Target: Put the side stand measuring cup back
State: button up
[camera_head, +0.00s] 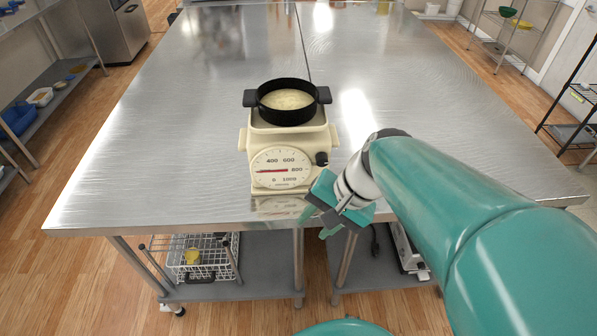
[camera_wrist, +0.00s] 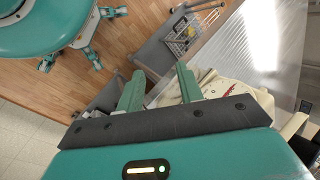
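A small yellow cup-like thing (camera_head: 192,256), which may be the measuring cup, is in a white wire basket (camera_head: 222,262) on the shelf under the table. No other measuring cup can be made out for sure. My gripper (camera_head: 317,224) is at the table's front edge, just right of and in front of the kitchen scale (camera_head: 262,133). In the wrist view its two fingers (camera_wrist: 160,88) are apart with nothing between them. The basket also shows in the wrist view (camera_wrist: 181,36), too small for detail.
A black two-handled pot (camera_head: 286,117) with pale grainy contents sits on the cream scale. A rack (camera_head: 505,35) with bowls stands at the far right. A shelf (camera_head: 62,97) with a blue bin (camera_head: 18,118) is at the left.

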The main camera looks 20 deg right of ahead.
notch_tip(320, 180, up, 7)
jog(key=a+n+t+h, duration=0.1)
jog(key=n+t+h, duration=0.2)
jog(key=n, duration=0.5)
jog(key=shift+s+a+h, duration=0.2)
jog(key=shift+s+h, duration=0.2)
jog(key=shift+h, duration=0.5)
